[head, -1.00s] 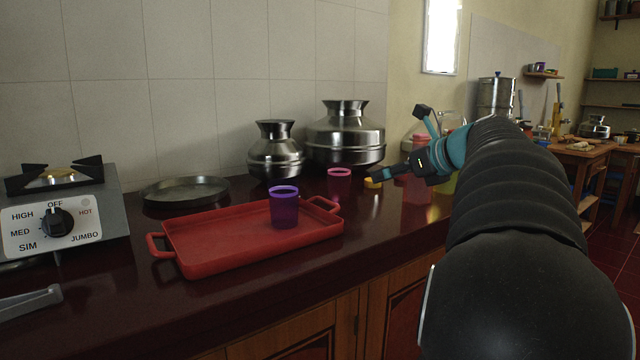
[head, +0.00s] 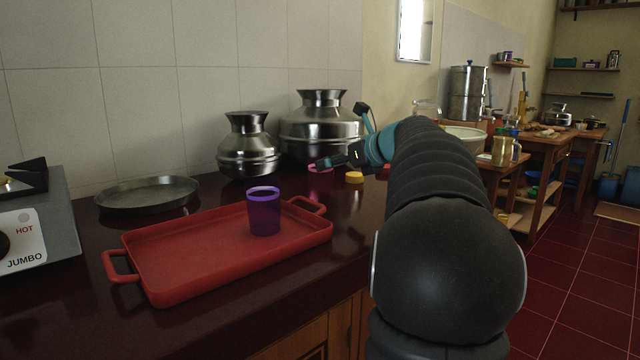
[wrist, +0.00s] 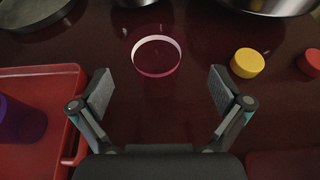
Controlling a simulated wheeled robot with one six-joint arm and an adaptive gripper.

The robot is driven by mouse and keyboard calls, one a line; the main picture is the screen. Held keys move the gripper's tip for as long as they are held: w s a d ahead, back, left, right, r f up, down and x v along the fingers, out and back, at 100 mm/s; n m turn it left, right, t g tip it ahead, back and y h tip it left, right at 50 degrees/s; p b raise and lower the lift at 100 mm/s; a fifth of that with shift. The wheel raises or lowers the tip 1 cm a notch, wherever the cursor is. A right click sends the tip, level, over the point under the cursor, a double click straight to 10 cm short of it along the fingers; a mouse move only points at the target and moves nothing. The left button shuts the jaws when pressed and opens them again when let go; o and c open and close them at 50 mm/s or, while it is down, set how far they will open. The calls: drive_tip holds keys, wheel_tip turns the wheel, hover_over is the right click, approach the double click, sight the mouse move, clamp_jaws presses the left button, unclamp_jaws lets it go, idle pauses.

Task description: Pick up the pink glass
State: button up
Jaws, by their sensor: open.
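The pink glass (wrist: 156,57) stands on the dark red counter, seen from above in the wrist view with its round rim up. In the head view only a bit of its pink rim (head: 318,169) shows near my gripper's fingers, and the rest is hard to make out. My gripper (wrist: 160,92) is open and empty. In the wrist view its two fingers are spread to the left and right, and the glass is centred just beyond their tips. In the head view my gripper (head: 326,164) is low over the counter, in front of the large metal pot.
A red tray (head: 180,268) holding a purple glass (head: 264,213) lies left of my gripper. A yellow lid-like item (wrist: 247,63) and a red one (wrist: 312,62) are to the right. Metal pots (head: 248,150) (head: 322,130) stand behind. A flat pan (head: 148,194) is at left.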

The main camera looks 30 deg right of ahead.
sight(320, 178)
drive_tip(key=shift+a+f+x, duration=0.1)
drive_tip(key=shift+x, duration=1.35)
drive_tip(key=shift+a+f+x, duration=0.15)
drive_tip(key=shift+x, duration=1.35)
drive_tip(key=shift+s, duration=0.15)
drive_tip(key=c, duration=1.3)
